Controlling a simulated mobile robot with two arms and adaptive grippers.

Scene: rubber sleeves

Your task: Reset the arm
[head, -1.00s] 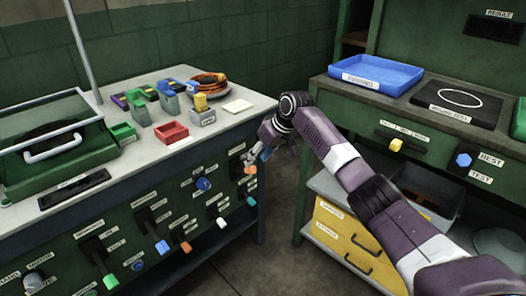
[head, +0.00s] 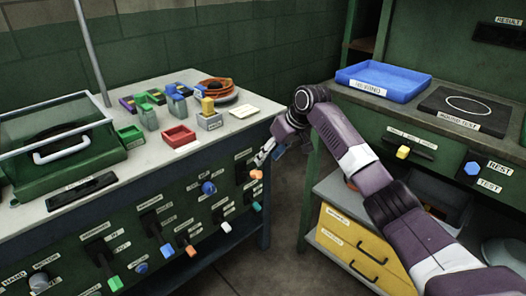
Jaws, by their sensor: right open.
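My right arm comes in from the lower right and reaches across the gap between two benches. My right gripper (head: 263,154) is open and empty at the right end of the left bench's front panel. It is close to an orange-tipped lever (head: 256,174); whether they touch cannot be told. The left bench (head: 215,136) carries a panel of labelled levers and knobs. My left gripper is not in view.
On the left bench stand a red bin (head: 179,136), a green lidded box (head: 60,150) and several small coloured holders. The right bench holds a blue tray (head: 383,83) and a black plate (head: 466,109). Below are yellow drawers (head: 350,245). Floor shows between the benches.

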